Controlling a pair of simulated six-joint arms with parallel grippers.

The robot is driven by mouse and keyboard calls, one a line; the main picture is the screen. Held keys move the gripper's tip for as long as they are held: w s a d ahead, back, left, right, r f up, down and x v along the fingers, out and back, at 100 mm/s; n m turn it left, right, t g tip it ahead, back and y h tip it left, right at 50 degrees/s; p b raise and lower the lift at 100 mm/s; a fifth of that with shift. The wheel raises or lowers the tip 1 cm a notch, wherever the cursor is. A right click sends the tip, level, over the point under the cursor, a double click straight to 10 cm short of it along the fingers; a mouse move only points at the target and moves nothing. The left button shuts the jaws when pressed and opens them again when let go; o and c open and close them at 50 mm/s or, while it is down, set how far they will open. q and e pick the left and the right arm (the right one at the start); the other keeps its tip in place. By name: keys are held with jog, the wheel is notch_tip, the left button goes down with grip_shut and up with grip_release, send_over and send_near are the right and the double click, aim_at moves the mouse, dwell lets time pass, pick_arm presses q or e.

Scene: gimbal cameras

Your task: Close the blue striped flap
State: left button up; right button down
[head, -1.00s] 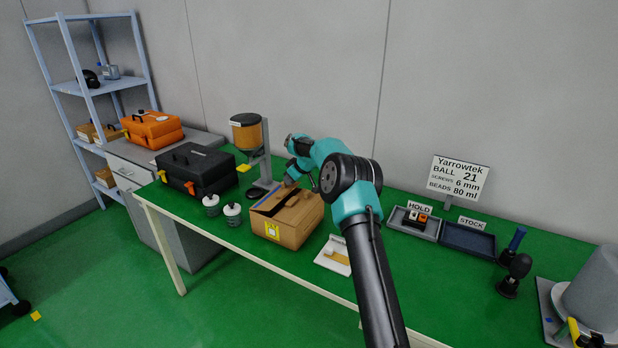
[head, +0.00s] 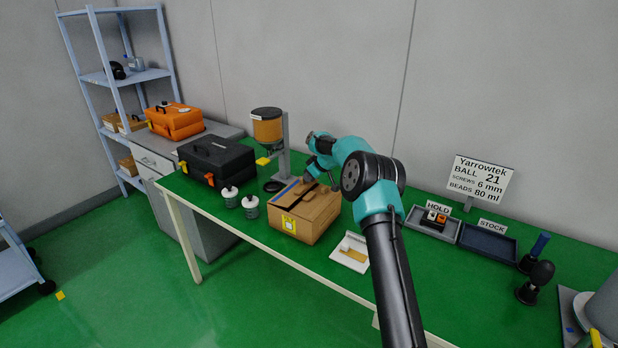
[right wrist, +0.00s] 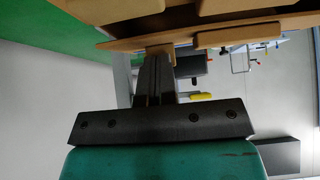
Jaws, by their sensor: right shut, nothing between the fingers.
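The cardboard box (head: 318,222) stands on the green bench with a yellow label on its front. The blue striped flap (head: 286,189) shows as a blue strip along the left of the box top, with a dark gap beside it. My right gripper (head: 313,182) is at the box top, its tips partly hidden by the arm. In the right wrist view its fingers (right wrist: 154,75) are shut together with nothing between them, close against a brown cardboard edge (right wrist: 160,48). I cannot tell whether they touch it. My left gripper is not in view.
A dispenser (head: 268,128) on a stand is behind the box. Two white-capped jars (head: 249,206) and a black toolbox (head: 215,160) are to its left. A white card (head: 350,253) lies at its right. HOLD and STOCK trays (head: 487,243) sit further right.

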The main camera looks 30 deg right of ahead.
dwell(0.7)
jog(key=shift+w+a+r, duration=0.2)
jog(key=shift+w, duration=0.15)
jog(key=shift+w+a+r, duration=0.15)
jog(key=shift+w, duration=0.2)
jog(key=shift+r, duration=0.1)
jog(key=shift+r, duration=0.2)
jog(key=r, duration=0.3)
jog(key=shift+w+r, duration=0.2)
jog(key=shift+w, duration=0.15)
jog(key=w+r+v, duration=0.1)
jog(key=v, duration=0.8)
jog(key=shift+s+a+r, duration=0.25)
jog(key=shift+s, duration=0.05)
jog(key=shift+w+d, duration=0.1)
